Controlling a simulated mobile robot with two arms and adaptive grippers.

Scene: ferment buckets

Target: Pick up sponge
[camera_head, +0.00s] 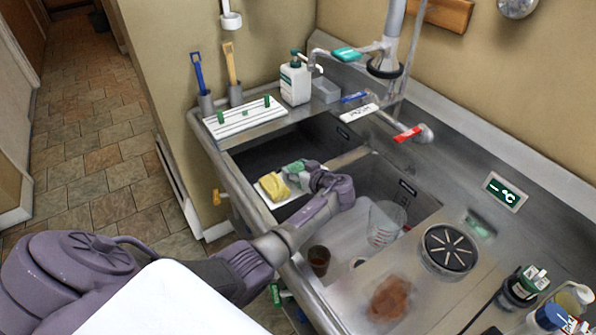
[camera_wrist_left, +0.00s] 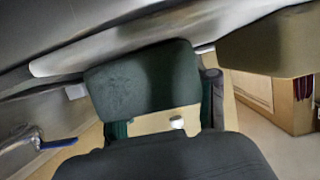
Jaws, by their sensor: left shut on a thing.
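My left gripper (camera_head: 300,171) reaches in from the left over the double sink. It is shut on a small green thing (camera_head: 293,166), apparently the sponge, which shows at the fingertips. My own arm and fingers partly hide it. A folded yellow cloth-like piece (camera_head: 273,187) lies just left of the fingers on a white holder (camera_head: 260,190) at the front rim. In the left wrist view a dark green block (camera_wrist_left: 140,78) stands close in front of the camera; whether it is the sponge or a finger pad is unclear. My right gripper does not show.
The left basin (camera_head: 262,158) is dark. The right basin holds a clear measuring jug (camera_head: 384,222) and a brown cup (camera_head: 318,260). A white rack (camera_head: 243,120), a soap bottle (camera_head: 295,82) and taps (camera_head: 408,134) stand behind. A round drain-like plate (camera_head: 450,250) sits at right.

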